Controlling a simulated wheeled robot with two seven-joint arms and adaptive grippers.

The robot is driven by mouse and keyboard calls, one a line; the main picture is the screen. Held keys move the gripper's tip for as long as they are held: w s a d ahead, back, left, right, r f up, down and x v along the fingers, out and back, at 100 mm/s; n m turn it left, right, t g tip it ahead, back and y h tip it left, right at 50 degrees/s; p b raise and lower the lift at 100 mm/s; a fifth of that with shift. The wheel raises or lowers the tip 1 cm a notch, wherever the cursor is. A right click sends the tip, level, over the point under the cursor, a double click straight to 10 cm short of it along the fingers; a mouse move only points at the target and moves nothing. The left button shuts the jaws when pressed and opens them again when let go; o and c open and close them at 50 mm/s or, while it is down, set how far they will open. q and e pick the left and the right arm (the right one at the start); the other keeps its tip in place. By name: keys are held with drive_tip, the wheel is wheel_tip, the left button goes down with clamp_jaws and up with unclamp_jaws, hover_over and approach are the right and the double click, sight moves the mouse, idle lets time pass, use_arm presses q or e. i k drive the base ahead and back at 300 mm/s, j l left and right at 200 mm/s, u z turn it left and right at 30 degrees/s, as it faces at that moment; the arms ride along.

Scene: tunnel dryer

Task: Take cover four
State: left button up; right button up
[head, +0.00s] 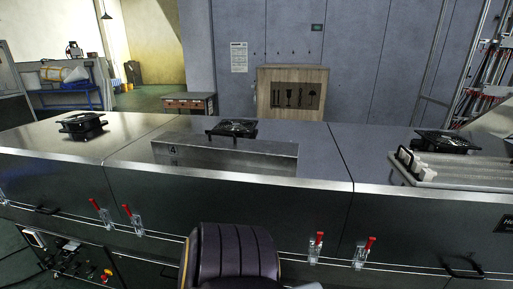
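A grey metal cover (240,158) marked with a 4 sits at the front edge of the dryer's middle section. It is long and low, and a black handle (222,134) shows at its upper edge. Its underside and how it rests on the dryer are hidden. Neither of my grippers shows in the head view.
The dryer top (320,150) carries black fan units at left (82,123), middle (238,126) and right (446,141). Ribbed metal panels (460,172) lie at right. Red-handled clamps (132,217) line the front, with more at right (316,245). A wooden tool board (292,92) stands behind.

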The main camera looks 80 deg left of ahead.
sight(265, 154)
drive_tip(key=u, duration=2.75)
drive_tip(key=i+l+u, duration=0.15)
drive_tip(key=i+l, duration=0.6)
drive_tip(key=i, duration=0.1)
